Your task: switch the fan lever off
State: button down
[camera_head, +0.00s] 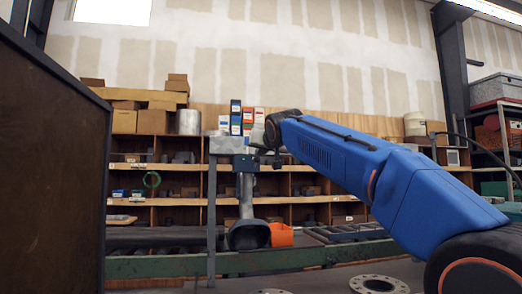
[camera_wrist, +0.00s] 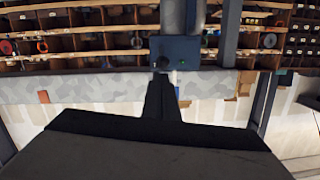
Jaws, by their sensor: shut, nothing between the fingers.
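The fan's control box (camera_head: 245,163) is small and dark, mounted on a grey upright pipe fitting in the head view. In the upside-down wrist view, the blue-grey box (camera_wrist: 188,50) shows a small green light and a dark round knob (camera_wrist: 162,62), which looks like the lever's end. My gripper (camera_wrist: 162,80) is shut and empty, with its fingertips at the knob in this picture. I cannot tell whether they touch it. In the head view my gripper (camera_head: 274,158) is just right of the box; the lever cannot be made out there.
A wide round duct mouth (camera_head: 249,236) hangs below the box, beside an orange bin (camera_head: 281,235). A grey post (camera_head: 211,215) stands to the left. Wooden shelves (camera_head: 290,185) fill the back. Flanges (camera_head: 379,285) lie on the front table. A dark cabinet (camera_head: 50,170) blocks the left.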

jog(key=shift+f, duration=0.1)
dwell(0.3)
jog(key=f, duration=0.2)
jog(key=s+f, duration=0.1)
jog(key=f, duration=0.2)
jog(key=shift+s+d, duration=0.2)
dwell(0.3)
jog(key=s+d+f, duration=0.3)
jog(key=s+d, duration=0.1)
jog(key=s, duration=0.6)
jog(key=shift+s, duration=0.25)
